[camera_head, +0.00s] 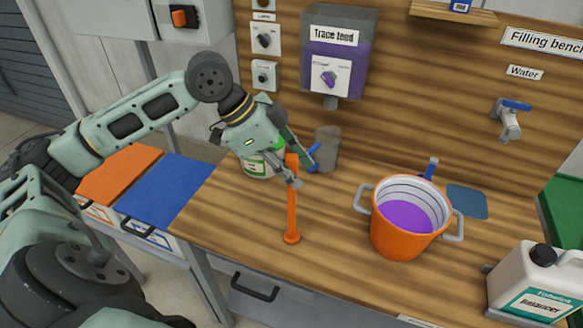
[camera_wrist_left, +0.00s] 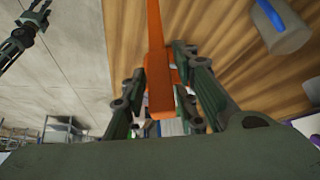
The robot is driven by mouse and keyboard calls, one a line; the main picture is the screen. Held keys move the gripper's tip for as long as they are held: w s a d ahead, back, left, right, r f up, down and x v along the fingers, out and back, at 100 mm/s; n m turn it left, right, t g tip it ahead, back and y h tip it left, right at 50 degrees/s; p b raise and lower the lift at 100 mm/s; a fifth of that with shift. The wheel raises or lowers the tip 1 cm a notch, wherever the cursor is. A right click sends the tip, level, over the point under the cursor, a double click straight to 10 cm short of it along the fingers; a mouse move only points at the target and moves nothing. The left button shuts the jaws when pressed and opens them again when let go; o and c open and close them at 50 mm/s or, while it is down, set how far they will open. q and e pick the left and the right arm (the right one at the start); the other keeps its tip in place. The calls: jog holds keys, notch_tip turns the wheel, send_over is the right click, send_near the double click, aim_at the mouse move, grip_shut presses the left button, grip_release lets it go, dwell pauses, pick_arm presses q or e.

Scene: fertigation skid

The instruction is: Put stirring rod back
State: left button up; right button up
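The orange stirring rod (camera_head: 292,208) stands upright over the wooden bench, left of the orange bucket. Its lower end is a small disc; I cannot tell whether it touches the bench. My left gripper (camera_head: 294,172) is at the rod's upper part. In the left wrist view its fingers (camera_wrist_left: 160,88) lie on both sides of the rod's orange block (camera_wrist_left: 160,98) and appear closed on it. The orange bucket (camera_head: 395,243) has grey handles and holds purple liquid (camera_head: 405,217). A dark gripper, apparently my right one (camera_wrist_left: 25,32), shows small in the left wrist view's corner.
A grey jug (camera_head: 328,149) with a blue handle stands close behind the gripper, beside a white tub (camera_head: 258,165) with a green lid. A white canister (camera_head: 535,283) is at the right front. The trace feed unit (camera_head: 335,55) and water tap (camera_head: 508,122) are on the back wall.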

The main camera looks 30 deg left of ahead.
pick_arm(q)
jog(key=shift+o, duration=0.6)
jog(key=shift+r, duration=0.2)
jog(key=shift+a+r, duration=0.2)
jog(key=shift+r, duration=0.05)
jog(key=b+v, duration=0.1)
jog(key=v, duration=1)
jog(key=shift+s, duration=0.2)
jog(key=shift+r, duration=0.1)
